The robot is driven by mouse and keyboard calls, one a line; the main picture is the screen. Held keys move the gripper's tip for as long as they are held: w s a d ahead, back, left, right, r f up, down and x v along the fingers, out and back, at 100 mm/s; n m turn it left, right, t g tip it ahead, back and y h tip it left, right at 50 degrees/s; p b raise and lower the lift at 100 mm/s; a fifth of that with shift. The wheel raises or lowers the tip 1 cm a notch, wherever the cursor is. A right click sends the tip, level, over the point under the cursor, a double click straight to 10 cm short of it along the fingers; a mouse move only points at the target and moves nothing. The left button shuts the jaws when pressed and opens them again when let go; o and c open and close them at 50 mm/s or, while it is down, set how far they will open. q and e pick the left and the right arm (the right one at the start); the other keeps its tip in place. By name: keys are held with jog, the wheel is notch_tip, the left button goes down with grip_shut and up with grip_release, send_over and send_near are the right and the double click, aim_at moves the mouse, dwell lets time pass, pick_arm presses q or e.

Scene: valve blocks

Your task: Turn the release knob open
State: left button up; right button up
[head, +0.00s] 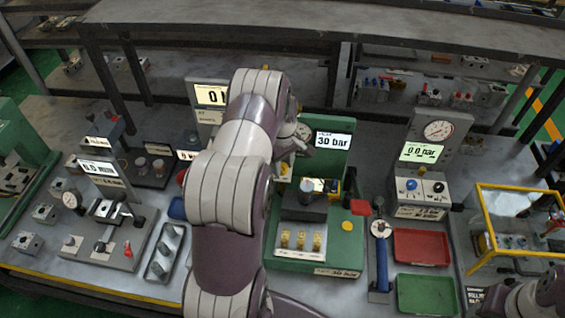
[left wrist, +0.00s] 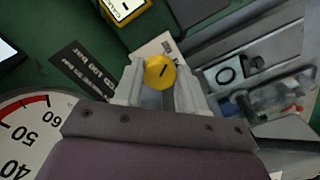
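The release knob (left wrist: 160,72) is a round yellow knob with a short dark line on its face. In the left wrist view it sits between the two pale fingers of my left gripper (left wrist: 160,82), which touch or nearly touch it on both sides. The line lies slightly tilted from level. In the head view my left gripper (head: 290,145) is at the green test station (head: 343,160), beside its gauge (head: 302,132); my arm hides much of that area, and the knob is not clear there. My right gripper is not in view.
The station's display (head: 333,140) reads 30 bar. A red tray (head: 421,247) and a green tray (head: 426,294) lie to its right. A grey gauge stand (head: 437,132) and a yellow-framed box (head: 515,215) stand farther right. A shelf (head: 330,30) spans the back.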

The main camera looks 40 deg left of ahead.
pick_arm(q)
jog(key=c, duration=0.4)
jog(key=shift+c, duration=0.2)
jog(key=m, duration=0.3)
jog(key=shift+b, duration=0.4)
jog(key=m, duration=0.4)
jog(key=shift+a+m+b, duration=0.1)
jog(key=shift+m+b, duration=0.2)
jog(key=shift+b, duration=0.1)
jog(key=m, duration=0.6)
jog(key=shift+r+b, duration=0.1)
jog(key=shift+b, duration=0.3)
jog(key=shift+a+m, duration=0.1)
jog(key=shift+m, duration=0.2)
jog(key=o, duration=1.1)
jog(key=shift+s, duration=0.1)
jog(key=shift+c, duration=0.2)
